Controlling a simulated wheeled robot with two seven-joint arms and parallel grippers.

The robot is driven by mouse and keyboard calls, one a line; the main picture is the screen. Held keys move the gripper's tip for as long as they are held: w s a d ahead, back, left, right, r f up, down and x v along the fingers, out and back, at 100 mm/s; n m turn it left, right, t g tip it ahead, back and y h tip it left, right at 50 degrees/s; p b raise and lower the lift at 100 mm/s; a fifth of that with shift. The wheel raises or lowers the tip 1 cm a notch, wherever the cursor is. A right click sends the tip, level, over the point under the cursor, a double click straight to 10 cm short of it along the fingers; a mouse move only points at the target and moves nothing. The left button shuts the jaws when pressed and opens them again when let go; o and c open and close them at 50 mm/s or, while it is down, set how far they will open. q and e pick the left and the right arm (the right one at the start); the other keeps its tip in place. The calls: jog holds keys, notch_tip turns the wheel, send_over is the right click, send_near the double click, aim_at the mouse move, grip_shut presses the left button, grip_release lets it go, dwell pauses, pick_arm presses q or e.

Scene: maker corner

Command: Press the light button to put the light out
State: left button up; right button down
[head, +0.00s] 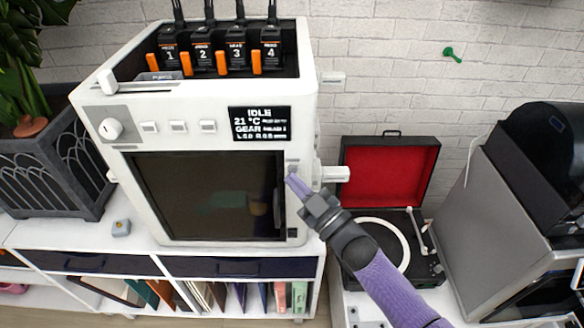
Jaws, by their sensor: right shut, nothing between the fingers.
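The white machine (215,90) stands on the shelf unit with its front facing me. Its screen (260,124) reads IDLE and 21 °C. A round knob (111,128) and a row of three pale buttons (178,126) sit left of the screen. I cannot read any label saying which is the light button. The window of the door (205,195) looks dark. My right gripper (294,184) is shut and empty, its purple fingertips at the narrow strip right of the door, below the screen. I cannot tell whether they touch it. My left gripper is out of view.
An open record player with a red-lined lid (390,172) stands right of the machine, partly behind my right arm. A grey appliance (490,220) is further right. A potted plant (55,165) stands at left. White handles stick out from the machine's right side.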

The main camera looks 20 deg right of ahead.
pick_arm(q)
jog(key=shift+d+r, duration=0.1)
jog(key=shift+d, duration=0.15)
pick_arm(e)
jog(key=shift+s, duration=0.15)
